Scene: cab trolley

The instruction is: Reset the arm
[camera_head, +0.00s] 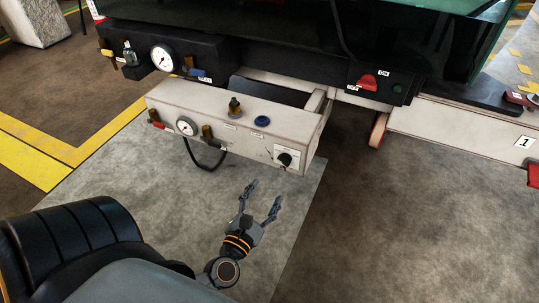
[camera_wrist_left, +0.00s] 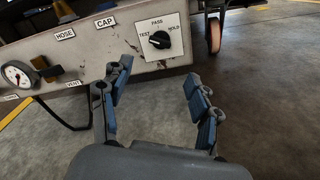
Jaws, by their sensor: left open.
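My left gripper (camera_head: 260,203) is in front of and below the white panel box (camera_head: 225,130). It is open and empty, with its two fingers spread toward the box. In the left wrist view the fingers (camera_wrist_left: 158,98) are apart with bare floor between them. The black selector knob (camera_wrist_left: 159,40) on its white plate, marked TEST, PASS and HOLD, sits beyond the fingers and apart from them. The same knob shows at the box's right end in the head view (camera_head: 285,158). My right gripper is out of view.
The box carries a gauge (camera_head: 186,127), a blue cap (camera_head: 262,121) and a hanging black hose (camera_head: 204,160). Behind it is a dark panel with another gauge (camera_head: 163,58) and a red switch (camera_head: 367,82). A wheel (camera_head: 378,131) stands to the right. The floor in front is clear.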

